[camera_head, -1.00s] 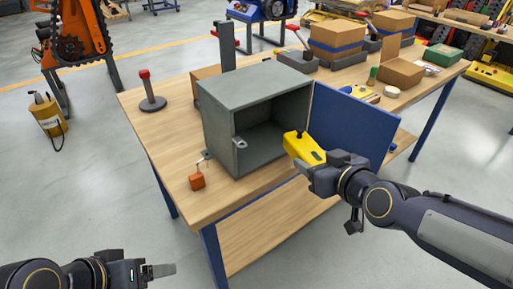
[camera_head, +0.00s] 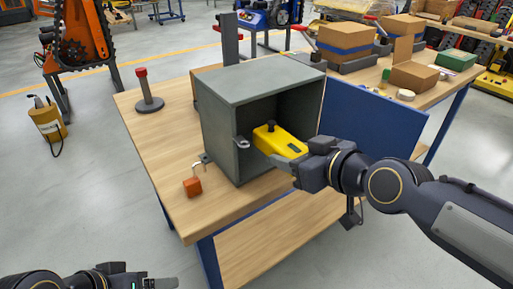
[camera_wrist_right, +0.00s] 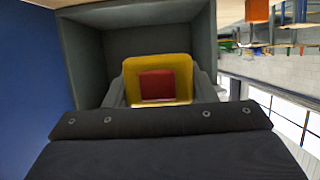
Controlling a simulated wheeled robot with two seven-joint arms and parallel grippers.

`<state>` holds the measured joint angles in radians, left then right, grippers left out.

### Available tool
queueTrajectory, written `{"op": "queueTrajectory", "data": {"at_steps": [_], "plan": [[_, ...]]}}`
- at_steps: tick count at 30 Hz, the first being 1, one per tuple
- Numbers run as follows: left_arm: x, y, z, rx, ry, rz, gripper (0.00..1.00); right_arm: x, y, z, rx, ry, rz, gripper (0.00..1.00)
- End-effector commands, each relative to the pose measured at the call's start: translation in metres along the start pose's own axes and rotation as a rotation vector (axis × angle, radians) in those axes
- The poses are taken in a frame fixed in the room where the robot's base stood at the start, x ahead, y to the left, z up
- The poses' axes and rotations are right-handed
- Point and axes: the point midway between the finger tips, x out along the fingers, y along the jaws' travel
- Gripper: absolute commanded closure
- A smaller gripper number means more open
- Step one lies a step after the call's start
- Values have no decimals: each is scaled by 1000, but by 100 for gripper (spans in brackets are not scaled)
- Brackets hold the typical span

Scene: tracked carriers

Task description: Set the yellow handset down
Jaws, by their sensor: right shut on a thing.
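The yellow handset (camera_head: 279,140) has a dark knob on top and is held in my right gripper (camera_head: 297,160). It is inside the mouth of the open grey box (camera_head: 222,135); whether it touches the box floor I cannot tell. In the right wrist view the handset (camera_wrist_right: 158,72) shows its end with a red patch between the fingers, with the box walls (camera_wrist_right: 85,55) around it. The box's blue door (camera_head: 365,120) stands open to the right. My left gripper (camera_head: 160,283) is at the bottom left edge, away from the table, and only partly in view.
The box stands on a wooden table (camera_head: 165,130). A red-topped post (camera_head: 146,90) stands left of the box. Cardboard boxes (camera_head: 345,42) are at the back right.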

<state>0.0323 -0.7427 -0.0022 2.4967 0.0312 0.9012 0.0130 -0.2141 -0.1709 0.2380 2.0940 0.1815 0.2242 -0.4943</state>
Motion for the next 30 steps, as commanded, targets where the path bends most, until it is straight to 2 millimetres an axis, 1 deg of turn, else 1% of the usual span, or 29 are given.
{"op": "queueTrajectory", "data": {"at_steps": [1,3,5,6,11,12,15,19,20,21,30], "plan": [[-6,3,-3,0,0,0,24,12,0,-8,2,-2,-2,79],[-19,9,-10,0,0,0,24,24,0,-18,1,-6,-1,79],[-27,12,-14,0,1,0,24,36,0,-23,1,-4,-4,79],[-36,16,-18,0,1,0,24,41,-2,-29,3,-2,-8,79],[-63,29,-32,0,1,0,24,62,-3,-37,-2,-3,-5,79],[-58,26,-30,0,1,0,24,75,-2,-36,1,0,-5,79],[-59,27,-30,0,0,0,24,96,-2,-42,-1,1,-3,79],[-60,28,-30,0,0,0,24,118,-1,-50,-1,2,-1,79],[-54,25,-27,0,1,0,24,120,1,-37,1,0,2,79],[-51,24,-26,0,0,0,24,122,1,-31,2,0,2,79],[-45,21,-23,0,0,0,24,130,1,-11,1,2,1,79]]}}
